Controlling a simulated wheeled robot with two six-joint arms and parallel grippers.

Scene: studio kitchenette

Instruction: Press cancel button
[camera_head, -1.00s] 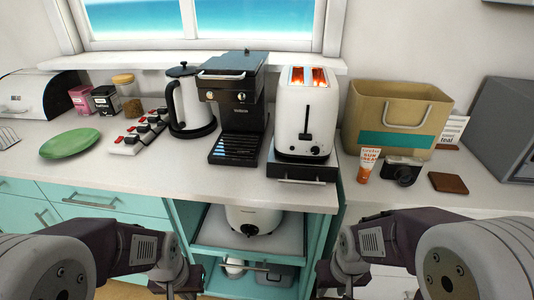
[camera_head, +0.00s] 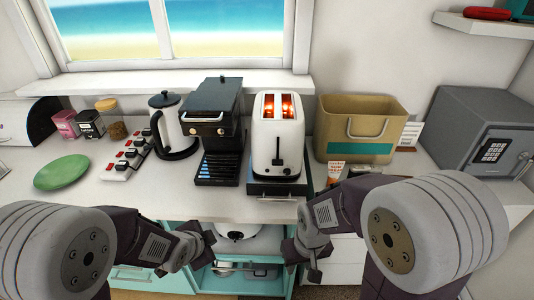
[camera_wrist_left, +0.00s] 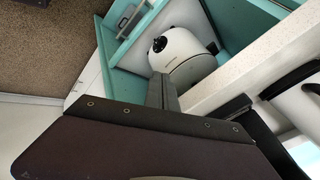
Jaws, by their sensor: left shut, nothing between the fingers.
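The white toaster (camera_head: 278,135) stands upright on the dark drawer box on the counter. Its two slots glow orange, and a dark lever shows on its front. The cancel button is too small to make out. My left gripper (camera_head: 205,240) is low in front of the counter, left of and below the toaster. In the left wrist view its dark fingers (camera_wrist_left: 162,92) are shut and empty. My right gripper (camera_head: 305,262) is also below the counter edge, slightly right of the toaster and apart from it; its finger opening is unclear.
A coffee machine (camera_head: 222,135) and a kettle (camera_head: 176,130) stand left of the toaster. A tan bin (camera_head: 360,125) and a grey safe (camera_head: 462,130) stand to its right. Below the counter, an open cabinet holds a white cooker (camera_wrist_left: 182,50). The front counter strip is mostly clear.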

